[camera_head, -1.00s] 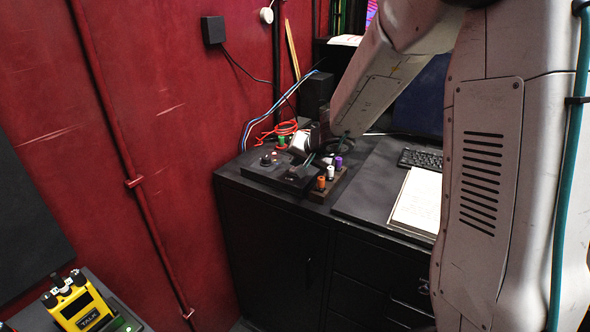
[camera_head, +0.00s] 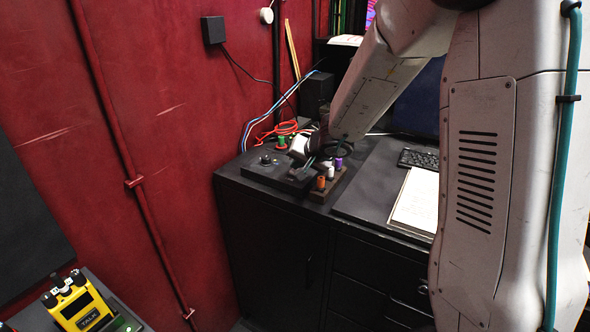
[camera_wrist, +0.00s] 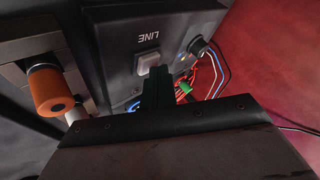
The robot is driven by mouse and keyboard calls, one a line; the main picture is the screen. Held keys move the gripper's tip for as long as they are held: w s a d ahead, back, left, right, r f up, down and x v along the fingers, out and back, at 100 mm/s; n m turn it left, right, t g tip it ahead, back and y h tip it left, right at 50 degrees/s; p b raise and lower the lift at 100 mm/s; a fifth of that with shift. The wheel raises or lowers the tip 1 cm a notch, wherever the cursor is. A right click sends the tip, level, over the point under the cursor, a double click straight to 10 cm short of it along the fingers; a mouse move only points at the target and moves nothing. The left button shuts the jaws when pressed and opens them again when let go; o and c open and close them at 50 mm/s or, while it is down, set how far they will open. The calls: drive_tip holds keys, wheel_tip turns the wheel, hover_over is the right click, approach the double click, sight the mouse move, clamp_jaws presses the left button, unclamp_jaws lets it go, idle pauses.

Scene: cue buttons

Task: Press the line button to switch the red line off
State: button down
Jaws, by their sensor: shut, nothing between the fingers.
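The black control box (camera_head: 258,172) sits on the cabinet top. In the wrist view its face (camera_wrist: 115,50) carries the word LINE, upside down, beside a pale grey line button (camera_wrist: 148,60). My gripper's dark fingers (camera_wrist: 158,72) are shut and empty, with the tips overlapping the button's near edge in the picture. I cannot tell whether they touch it. In the head view my gripper (camera_head: 307,166) is low over the right part of the box and hides the button. A small greenish light (camera_wrist: 184,57) shows on the box near a black knob (camera_wrist: 198,46).
A block with orange (camera_head: 321,183), white and purple pegs stands just right of the box. Red cables (camera_head: 287,128) and blue and white cables lie behind it by the red wall. A keyboard (camera_head: 418,159) and paper are on the desk at right.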

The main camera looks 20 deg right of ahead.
drive_tip(key=shift+r, duration=0.9)
drive_tip(key=shift+r, duration=2.5)
